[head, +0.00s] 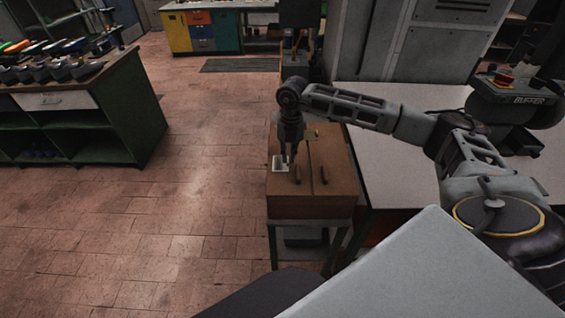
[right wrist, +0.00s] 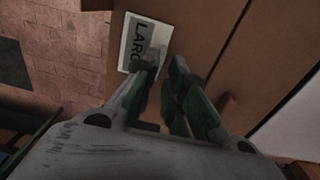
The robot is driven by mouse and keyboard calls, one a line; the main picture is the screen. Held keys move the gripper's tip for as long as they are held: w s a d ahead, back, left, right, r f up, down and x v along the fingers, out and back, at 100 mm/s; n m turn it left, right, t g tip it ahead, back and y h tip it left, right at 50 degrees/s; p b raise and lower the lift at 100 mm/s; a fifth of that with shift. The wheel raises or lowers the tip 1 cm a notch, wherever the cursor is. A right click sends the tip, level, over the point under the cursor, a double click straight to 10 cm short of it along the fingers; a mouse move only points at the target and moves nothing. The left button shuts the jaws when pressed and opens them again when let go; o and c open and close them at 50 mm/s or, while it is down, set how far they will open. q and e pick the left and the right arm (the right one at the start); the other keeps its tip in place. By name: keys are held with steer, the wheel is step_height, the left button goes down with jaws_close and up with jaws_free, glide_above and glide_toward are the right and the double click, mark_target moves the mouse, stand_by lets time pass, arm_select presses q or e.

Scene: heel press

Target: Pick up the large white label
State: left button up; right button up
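The large white label (head: 277,164) lies flat on top of the brown wooden box, near its left edge. In the right wrist view the label (right wrist: 136,42) shows dark letters reading "LARG", the rest covered by a finger. My right gripper (head: 291,160) points down over the label's right side. In the right wrist view the right gripper (right wrist: 167,64) has a narrow gap between its green-padded fingers, with nothing seen held. I cannot tell whether a fingertip touches the label. My left gripper is not in view.
The brown box (head: 335,195) has a dark seam and small brown handles on top and stands on a metal-legged stand. A pale table (head: 395,160) adjoins it at the right. A green shelf unit (head: 140,110) stands at the left. The tiled floor between is clear.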

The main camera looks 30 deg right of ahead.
mark_target(288, 161)
steer(key=shift+a+f+p, duration=0.1)
steer(key=shift+f+p, duration=0.3)
steer(key=shift+f, duration=1.25)
jaws_close()
steer(key=shift+r, duration=0.15)
step_height(288, 161, up, 10)
steer(key=b, duration=0.2)
steer(key=shift+r+p, duration=0.9)
steer(key=shift+r, duration=0.45)
